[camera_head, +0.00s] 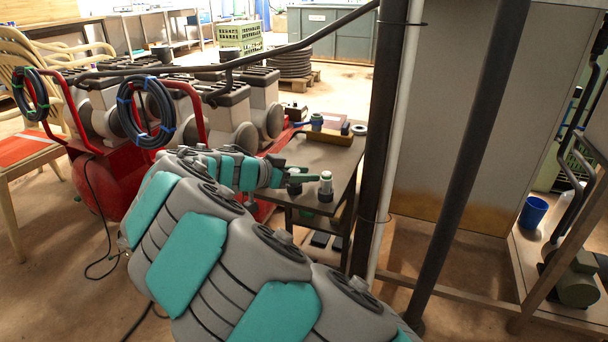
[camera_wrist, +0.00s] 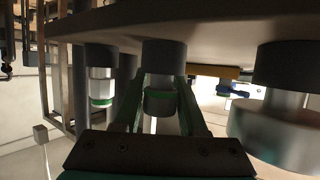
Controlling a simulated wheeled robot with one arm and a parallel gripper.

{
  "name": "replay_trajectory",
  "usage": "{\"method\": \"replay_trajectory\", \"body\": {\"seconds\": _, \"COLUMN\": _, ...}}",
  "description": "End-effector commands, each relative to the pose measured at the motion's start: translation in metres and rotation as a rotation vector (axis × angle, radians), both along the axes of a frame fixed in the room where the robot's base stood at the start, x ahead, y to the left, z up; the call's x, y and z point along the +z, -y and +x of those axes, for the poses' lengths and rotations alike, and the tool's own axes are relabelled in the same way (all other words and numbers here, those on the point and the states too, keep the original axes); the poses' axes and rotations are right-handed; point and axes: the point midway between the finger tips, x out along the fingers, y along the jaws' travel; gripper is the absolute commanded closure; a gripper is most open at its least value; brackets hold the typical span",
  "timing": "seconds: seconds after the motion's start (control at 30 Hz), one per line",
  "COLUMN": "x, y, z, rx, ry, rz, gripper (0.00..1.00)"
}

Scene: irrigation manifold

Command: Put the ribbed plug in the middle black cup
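In the wrist view, which shows the stand upside down, a grey plug with a green band (camera_wrist: 160,82) is upright at the middle black cup (camera_wrist: 163,53). My gripper (camera_wrist: 160,85) has a green finger on each side of this plug, and the fingertips appear to touch it. I cannot make out ribs on it or how deep it sits. In the head view my gripper (camera_head: 293,176) is over the small table (camera_head: 325,155), largely hiding the plug. A silver plug (camera_head: 326,181) stands to its right in a black cup (camera_head: 325,195); it also shows in the wrist view (camera_wrist: 101,84).
A wide grey round part (camera_wrist: 275,130) with a black cup (camera_wrist: 285,62) is close at the right of the wrist view. A tan tray (camera_head: 330,136) with blue fittings lies farther back. A dark post (camera_head: 378,140) rises beside the table. Red compressors (camera_head: 105,185) stand left.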

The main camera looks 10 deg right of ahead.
Motion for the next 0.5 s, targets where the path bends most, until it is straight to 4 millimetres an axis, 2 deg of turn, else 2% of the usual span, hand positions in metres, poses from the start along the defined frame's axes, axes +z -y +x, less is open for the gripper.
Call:
{"method": "replay_trajectory", "body": {"seconds": 0.03, "x": 0.0004, "y": 0.0000, "z": 0.0000, "rx": 0.000, "ry": 0.000, "rz": 0.000, "gripper": 0.52}}
{"method": "replay_trajectory", "body": {"seconds": 0.2, "x": 0.0005, "y": 0.0000, "z": 0.0000, "rx": 0.000, "ry": 0.000, "rz": 0.000, "gripper": 0.34}}
{"method": "replay_trajectory", "body": {"seconds": 0.5, "x": 0.0030, "y": -0.0001, "z": 0.0001, "rx": 0.000, "ry": -0.001, "rz": 0.000, "gripper": 0.34}}
